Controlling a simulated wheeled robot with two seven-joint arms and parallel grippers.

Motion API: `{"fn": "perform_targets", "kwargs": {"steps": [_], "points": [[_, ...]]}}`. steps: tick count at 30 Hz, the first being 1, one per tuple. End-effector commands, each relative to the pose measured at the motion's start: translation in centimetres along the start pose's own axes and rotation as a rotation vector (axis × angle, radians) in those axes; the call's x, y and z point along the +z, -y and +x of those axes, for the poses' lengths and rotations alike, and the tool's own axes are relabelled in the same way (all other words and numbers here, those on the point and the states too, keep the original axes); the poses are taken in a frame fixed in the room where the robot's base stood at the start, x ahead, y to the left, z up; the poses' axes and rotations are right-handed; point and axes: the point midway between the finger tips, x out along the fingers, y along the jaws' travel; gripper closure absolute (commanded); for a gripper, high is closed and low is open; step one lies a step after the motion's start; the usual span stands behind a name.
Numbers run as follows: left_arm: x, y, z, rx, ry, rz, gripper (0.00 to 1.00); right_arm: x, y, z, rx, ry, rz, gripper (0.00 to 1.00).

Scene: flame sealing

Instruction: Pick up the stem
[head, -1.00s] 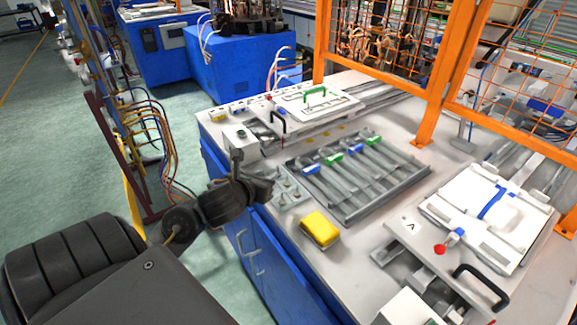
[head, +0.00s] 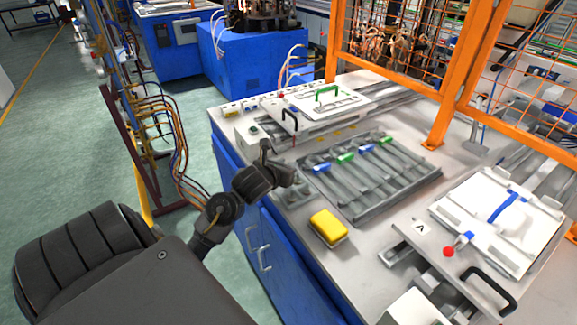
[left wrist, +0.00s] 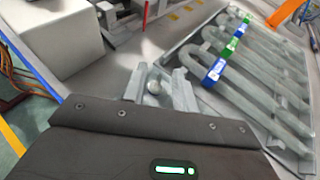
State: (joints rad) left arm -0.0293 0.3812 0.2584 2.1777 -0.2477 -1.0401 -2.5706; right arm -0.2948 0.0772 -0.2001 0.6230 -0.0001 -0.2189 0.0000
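My left gripper (head: 277,166) is over the left front edge of the white worktable, by a small grey holder (head: 294,193). In the left wrist view its two grey fingers (left wrist: 160,88) stand apart, and a small round grey piece (left wrist: 153,86) shows between them. I cannot tell whether that piece is the stem; it does not look gripped. Several grey tubes with blue and green bands lie in a grey tray (head: 405,197), right of the gripper. They also show in the left wrist view (left wrist: 240,72). My right gripper is not in view.
A yellow block (head: 328,228) lies in front of the tray. A white box (head: 254,131) and a fixture with a green handle (head: 328,94) stand behind the gripper. A white fixture with a black handle (head: 489,288) is at the right. An orange fence (head: 448,80) stands behind.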

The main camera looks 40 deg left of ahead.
Motion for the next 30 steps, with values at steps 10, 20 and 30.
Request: {"fn": "perform_targets", "kwargs": {"steps": [10,20,30], "points": [[0.1,0.0,2.0,0.0,0.002,0.001,0.72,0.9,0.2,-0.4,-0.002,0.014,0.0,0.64],[0.1,0.0,1.9,0.0,0.001,0.001,1.0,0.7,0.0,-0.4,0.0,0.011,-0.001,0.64],[0.1,0.0,1.9,0.0,0.001,0.001,1.0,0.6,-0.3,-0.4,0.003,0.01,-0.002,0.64]]}}
